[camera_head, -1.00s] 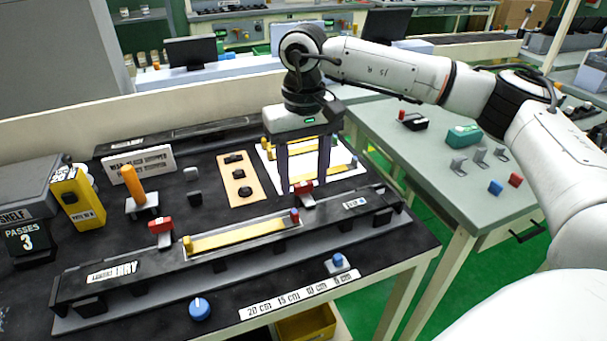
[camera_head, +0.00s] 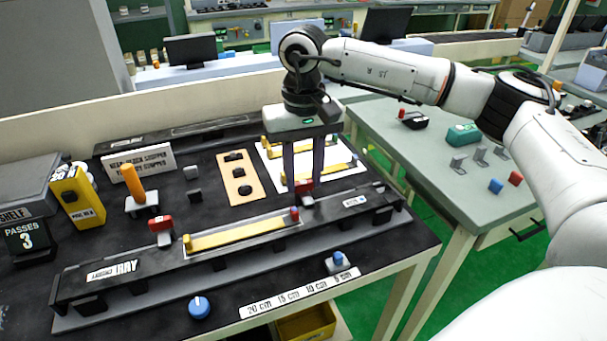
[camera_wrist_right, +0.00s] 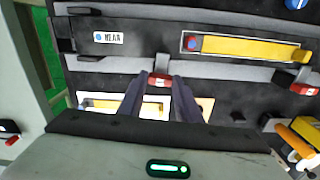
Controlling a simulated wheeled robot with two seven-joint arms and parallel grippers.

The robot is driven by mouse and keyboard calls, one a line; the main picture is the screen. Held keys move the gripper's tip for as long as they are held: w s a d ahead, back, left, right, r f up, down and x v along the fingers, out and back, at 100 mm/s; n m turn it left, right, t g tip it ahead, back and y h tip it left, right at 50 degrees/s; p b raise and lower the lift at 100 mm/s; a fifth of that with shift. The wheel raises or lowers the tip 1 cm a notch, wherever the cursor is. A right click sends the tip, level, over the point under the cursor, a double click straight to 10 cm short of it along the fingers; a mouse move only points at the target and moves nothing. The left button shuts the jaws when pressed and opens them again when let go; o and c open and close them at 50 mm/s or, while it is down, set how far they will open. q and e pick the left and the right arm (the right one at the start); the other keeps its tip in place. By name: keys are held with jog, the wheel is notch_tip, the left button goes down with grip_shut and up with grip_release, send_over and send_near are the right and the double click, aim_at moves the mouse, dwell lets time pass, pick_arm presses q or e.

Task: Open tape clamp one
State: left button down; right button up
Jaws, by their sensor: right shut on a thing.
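Two red clamps sit along the back edge of the long dark rail (camera_head: 118,262). The left red clamp (camera_head: 160,224) stands free. The right red clamp (camera_head: 304,186) is between the fingertips of my right gripper (camera_head: 303,192), which points down from above and is shut on it. In the right wrist view, the red clamp (camera_wrist_right: 159,79) shows between the tips of the gripper's dark fingers (camera_wrist_right: 158,88). A yellow strip (camera_head: 238,235) lies in the rail's window between the clamps. I cannot read which clamp is number one. My left gripper is out of view.
An orange-handled tool (camera_head: 134,184), a yellow box (camera_head: 77,197) and a "PASSES 3" counter (camera_head: 27,240) stand at left. A white sheet with yellow strips (camera_head: 348,174) lies behind the rail. A blue knob (camera_head: 200,308) is in front. A grey side table (camera_head: 440,170) stands at right.

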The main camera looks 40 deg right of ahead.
jog(key=m, duration=0.6)
jog(key=shift+m+b, duration=0.3)
jog(key=shift+m, duration=0.1)
jog(key=m, duration=0.3)
jog(key=shift+m, duration=0.3)
jog(key=shift+w+r+m, duration=0.1)
jog(key=shift+m, duration=1.7)
jog(key=o, duration=1)
jog(key=shift+o, duration=0.2)
